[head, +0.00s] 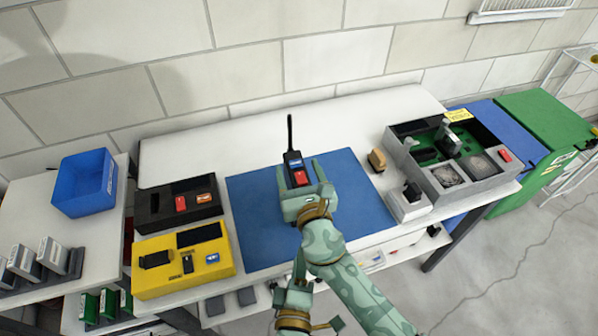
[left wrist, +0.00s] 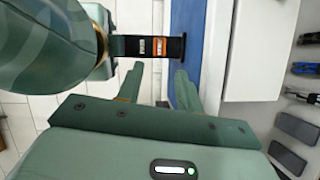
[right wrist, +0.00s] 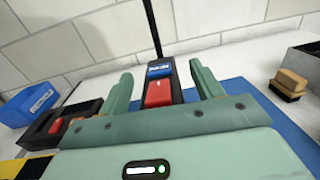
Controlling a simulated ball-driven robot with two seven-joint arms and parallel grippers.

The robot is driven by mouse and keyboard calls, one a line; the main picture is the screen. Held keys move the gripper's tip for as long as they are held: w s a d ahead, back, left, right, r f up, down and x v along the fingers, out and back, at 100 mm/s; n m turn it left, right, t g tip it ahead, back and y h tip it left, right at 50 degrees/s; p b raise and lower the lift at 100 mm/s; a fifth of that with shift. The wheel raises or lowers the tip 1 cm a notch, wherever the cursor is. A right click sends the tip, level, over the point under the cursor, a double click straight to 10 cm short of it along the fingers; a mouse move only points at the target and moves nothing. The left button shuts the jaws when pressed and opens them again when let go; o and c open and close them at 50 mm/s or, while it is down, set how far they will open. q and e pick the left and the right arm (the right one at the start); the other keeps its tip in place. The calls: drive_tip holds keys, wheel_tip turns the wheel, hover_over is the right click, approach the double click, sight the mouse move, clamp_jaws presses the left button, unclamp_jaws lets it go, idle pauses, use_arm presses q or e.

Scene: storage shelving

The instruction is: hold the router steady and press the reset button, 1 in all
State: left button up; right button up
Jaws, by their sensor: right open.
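The router (head: 294,160) is a dark upright body with a tall black antenna, a blue label and a red button, standing over the blue mat. It also shows in the right wrist view (right wrist: 160,88). My right gripper (head: 297,178) is open, with one finger on each side of the router's lower part; I cannot tell if they touch it. My left gripper (head: 300,262) is lower, below the right one at the table's front edge. In the left wrist view its fingers (left wrist: 160,85) are apart with nothing between them.
The blue mat (head: 255,215) is otherwise clear. A black tray (head: 160,217) and a yellow tray (head: 215,265) stand left. A grey box (head: 425,178), a small white box (head: 405,210) and a brown block (head: 377,160) stand right. A blue bin (head: 80,200) is far left.

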drive_tip(key=c, duration=1.3)
use_arm(q)
clamp_jaws()
idle(0.6)
